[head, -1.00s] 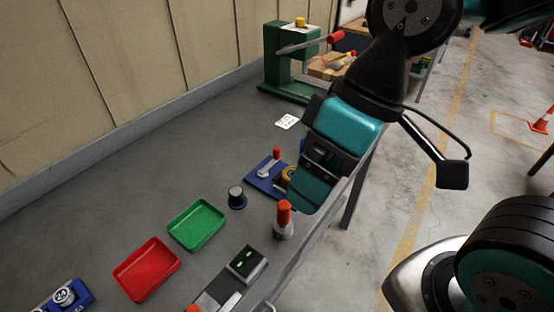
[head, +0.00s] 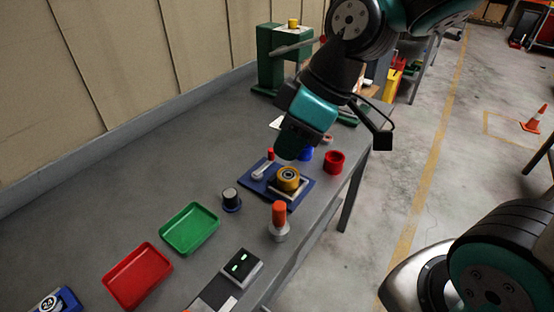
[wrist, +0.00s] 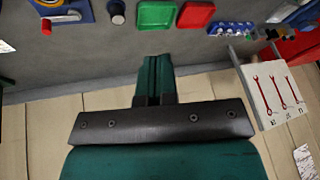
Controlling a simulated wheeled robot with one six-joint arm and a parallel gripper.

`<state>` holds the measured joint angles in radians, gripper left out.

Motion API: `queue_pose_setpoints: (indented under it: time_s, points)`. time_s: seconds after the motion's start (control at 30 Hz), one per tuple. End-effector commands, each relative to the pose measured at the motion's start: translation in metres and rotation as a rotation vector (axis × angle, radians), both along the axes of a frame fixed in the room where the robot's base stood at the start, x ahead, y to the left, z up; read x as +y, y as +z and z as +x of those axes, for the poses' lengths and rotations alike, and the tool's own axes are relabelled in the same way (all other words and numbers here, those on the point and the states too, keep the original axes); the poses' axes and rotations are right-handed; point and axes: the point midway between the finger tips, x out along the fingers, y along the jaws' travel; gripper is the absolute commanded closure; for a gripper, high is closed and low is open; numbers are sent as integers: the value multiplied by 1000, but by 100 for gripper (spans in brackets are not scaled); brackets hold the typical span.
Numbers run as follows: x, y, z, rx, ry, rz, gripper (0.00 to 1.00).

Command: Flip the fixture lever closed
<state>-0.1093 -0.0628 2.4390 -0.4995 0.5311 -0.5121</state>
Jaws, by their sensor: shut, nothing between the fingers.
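The fixture is a blue plate (head: 302,189) on the bench, with a round yellow part (head: 289,178) seated on it. At its far left is a pale grey lever (head: 262,172) with a red knob (head: 270,154). The knob end points up in the picture, away from the yellow part; its exact angle is hard to tell. My gripper (head: 287,152) is shut and empty, above and just beyond the fixture. In the wrist view my shut fingers (wrist: 155,72) show at the centre, and the fixture plate (wrist: 82,8) is cut off at top left with the red knob (wrist: 46,27).
A black-topped knob (head: 231,197), a green tray (head: 190,229) and a red tray (head: 137,275) stand left of the fixture. An orange-topped handle (head: 279,220) stands in front. A red cup (head: 334,162) is to the right. A green press (head: 268,60) stands behind.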

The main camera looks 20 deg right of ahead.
Motion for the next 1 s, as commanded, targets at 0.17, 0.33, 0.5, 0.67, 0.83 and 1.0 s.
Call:
queue_pose_setpoints:
  time_s: [0.17, 0.33, 0.5, 0.67, 0.83, 1.0]
  points:
    - [-33, -53, 78, -217, 182, -7, 100]
    - [-72, -96, 134, -417, 336, -62, 100]
    - [-102, -126, 163, -542, 436, -125, 100]
    - [-114, -136, 173, -589, 476, -155, 100]
    - [-115, -136, 174, -596, 482, -160, 100]
    - [-115, -136, 174, -595, 481, -159, 100]
